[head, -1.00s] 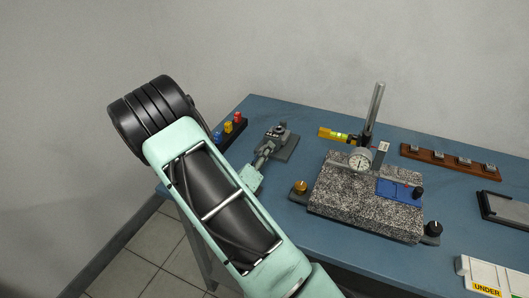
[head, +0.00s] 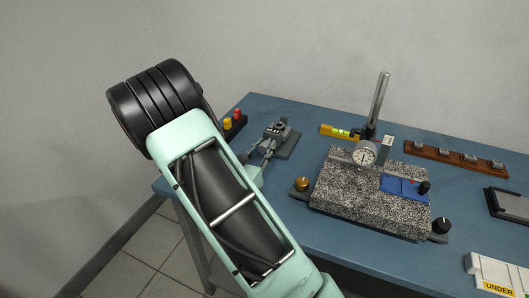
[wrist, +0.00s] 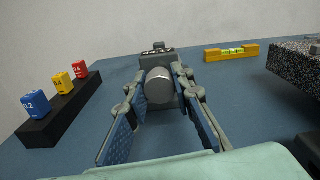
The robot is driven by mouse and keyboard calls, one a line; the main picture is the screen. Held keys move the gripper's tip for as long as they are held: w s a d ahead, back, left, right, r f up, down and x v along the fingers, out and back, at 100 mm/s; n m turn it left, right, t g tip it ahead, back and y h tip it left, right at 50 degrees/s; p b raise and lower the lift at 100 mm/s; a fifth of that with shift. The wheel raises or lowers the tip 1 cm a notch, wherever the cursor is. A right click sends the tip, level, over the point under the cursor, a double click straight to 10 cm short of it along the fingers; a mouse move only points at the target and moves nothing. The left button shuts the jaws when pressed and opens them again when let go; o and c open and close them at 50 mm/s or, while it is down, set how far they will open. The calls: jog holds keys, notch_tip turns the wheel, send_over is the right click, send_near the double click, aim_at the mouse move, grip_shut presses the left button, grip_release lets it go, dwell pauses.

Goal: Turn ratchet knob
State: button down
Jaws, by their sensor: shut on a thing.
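The ratchet knob (wrist: 159,86) is a grey cylinder at the near end of a dark grey micrometer-like device in its stand (wrist: 156,58), in the middle of the wrist view. The device and stand also show in the head view (head: 282,138) on the blue table, left of the granite block. My gripper (wrist: 161,100) reaches toward it from the near side, with one blue-padded finger on each side of the knob. It is shut on the knob at the fingertips. In the head view my gripper (head: 264,150) is small and partly hidden by my pale green arm.
A dark rack (wrist: 60,118) with blue, yellow and red blocks stands left of my gripper. A yellow level (wrist: 232,53) lies behind right. The granite block (head: 365,190) carries a dial gauge (head: 365,154) and post. A wooden rack (head: 455,158) is at the back right.

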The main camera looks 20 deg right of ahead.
jog(key=m+b, duration=0.1)
jog(key=m, duration=0.1)
jog(key=m+b, duration=0.1)
jog(key=b, duration=0.1)
jog(key=m+b, duration=0.1)
jog(key=m, duration=0.1)
jog(key=shift+f+m+b, duration=0.3)
jog(key=shift+b, duration=0.05)
jog(key=m+b, duration=0.5)
jog(key=b, duration=0.2)
jog(key=shift+f+m, duration=0.1)
jog(key=shift+m, duration=0.2)
jog(key=m+b, duration=0.4)
jog(key=b, duration=0.3)
jog(key=m+b, duration=0.2)
jog(key=shift+a+r+m, duration=0.1)
jog(key=shift+r+m, duration=0.15)
jog(key=shift+m, duration=0.05)
jog(key=shift+r+m, duration=0.15)
jog(key=shift+m, duration=0.95)
jog(key=c, duration=1.7)
grip_release()
jog(key=shift+o, duration=0.2)
